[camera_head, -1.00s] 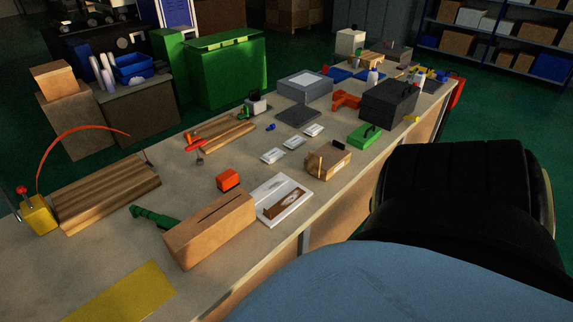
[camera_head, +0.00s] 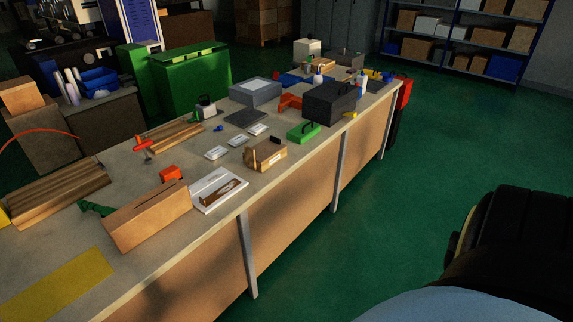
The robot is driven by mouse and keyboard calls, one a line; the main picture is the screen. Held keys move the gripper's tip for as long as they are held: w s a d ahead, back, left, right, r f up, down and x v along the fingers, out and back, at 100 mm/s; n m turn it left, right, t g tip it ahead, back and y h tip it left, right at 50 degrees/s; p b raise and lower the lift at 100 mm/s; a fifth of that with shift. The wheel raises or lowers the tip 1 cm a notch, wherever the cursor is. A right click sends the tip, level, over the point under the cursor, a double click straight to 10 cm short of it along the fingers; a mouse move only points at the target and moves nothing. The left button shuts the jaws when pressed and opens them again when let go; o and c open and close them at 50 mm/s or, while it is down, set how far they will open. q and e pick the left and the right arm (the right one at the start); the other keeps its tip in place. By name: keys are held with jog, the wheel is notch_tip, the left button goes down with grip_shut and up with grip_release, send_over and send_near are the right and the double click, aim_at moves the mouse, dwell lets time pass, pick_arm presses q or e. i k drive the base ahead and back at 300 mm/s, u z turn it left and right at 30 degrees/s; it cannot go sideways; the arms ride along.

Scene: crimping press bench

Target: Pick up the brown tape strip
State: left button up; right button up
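A dark brown strip (camera_head: 221,190), which looks like the tape strip, lies in a shallow white tray (camera_head: 204,187) near the front edge of the bench. A pale spot shows on or beside the strip; I cannot tell what it is. Neither of my grippers is in view. Only a blue and black part of my own body shows at the lower right, away from the bench.
A long brown slotted box (camera_head: 150,217) stands just left of the tray. An orange block (camera_head: 171,174) sits behind it. A cardboard box (camera_head: 265,155) stands to the right. A yellow mat (camera_head: 58,288) lies at lower left. Green floor (camera_head: 345,255) in front is clear.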

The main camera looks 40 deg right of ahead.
aim_at(232, 184)
jog(key=z, duration=0.35)
jog(key=k, duration=0.2)
jog(key=u, duration=0.45)
jog(key=i, duration=0.85)
jog(key=z, duration=0.9)
jog(key=i, duration=0.45)
jog(key=z, duration=0.5)
